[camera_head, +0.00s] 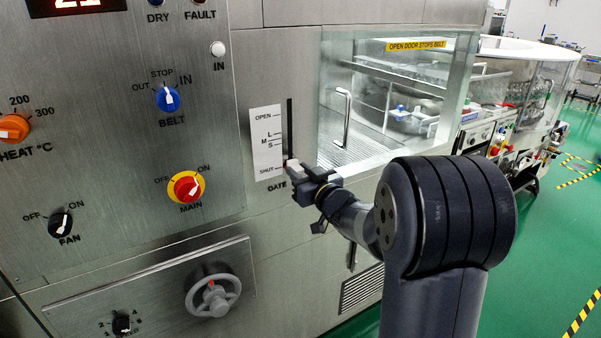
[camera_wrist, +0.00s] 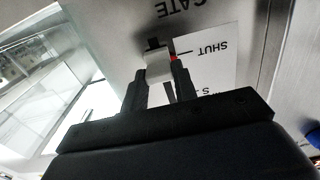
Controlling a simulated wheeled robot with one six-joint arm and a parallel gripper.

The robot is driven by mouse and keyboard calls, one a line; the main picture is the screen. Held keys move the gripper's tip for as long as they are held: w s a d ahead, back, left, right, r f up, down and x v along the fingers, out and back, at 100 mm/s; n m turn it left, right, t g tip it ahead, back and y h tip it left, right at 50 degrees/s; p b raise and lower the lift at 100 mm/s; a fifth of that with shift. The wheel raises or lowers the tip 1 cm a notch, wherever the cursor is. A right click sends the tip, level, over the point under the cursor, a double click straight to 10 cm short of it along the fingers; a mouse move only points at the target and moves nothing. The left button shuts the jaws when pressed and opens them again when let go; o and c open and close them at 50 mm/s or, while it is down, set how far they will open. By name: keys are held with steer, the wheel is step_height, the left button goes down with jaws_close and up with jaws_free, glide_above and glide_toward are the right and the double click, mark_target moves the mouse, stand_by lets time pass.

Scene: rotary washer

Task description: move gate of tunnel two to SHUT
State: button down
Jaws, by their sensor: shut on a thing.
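The gate lever, a pale grey knob (camera_wrist: 158,65) with a red pointer, sits at the end of its slot near the word GATE. In the wrist view, which is upside down, its red pointer (camera_wrist: 173,57) is at about the SHUT line of the white scale plate (camera_wrist: 215,65). No tunnel number is readable.
The steel panel carries a belt knob (camera_head: 168,98), a red main switch (camera_head: 187,187), a fan knob (camera_head: 61,223) and a grey handwheel (camera_head: 212,294). A glass door with a handle (camera_head: 346,115) is right of the slot. Green floor (camera_head: 560,230) is open at right.

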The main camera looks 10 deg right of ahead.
steer(key=shift+f, duration=0.4)
steer(key=c, duration=1.4)
jaws_free()
steer(key=shift+o, duration=1.4)
steer(key=shift+r, duration=0.15)
steer(key=shift+s, duration=0.1)
steer(key=v, duration=1)
steer(key=shift+s, duration=0.35)
steer(key=shift+w, duration=0.15)
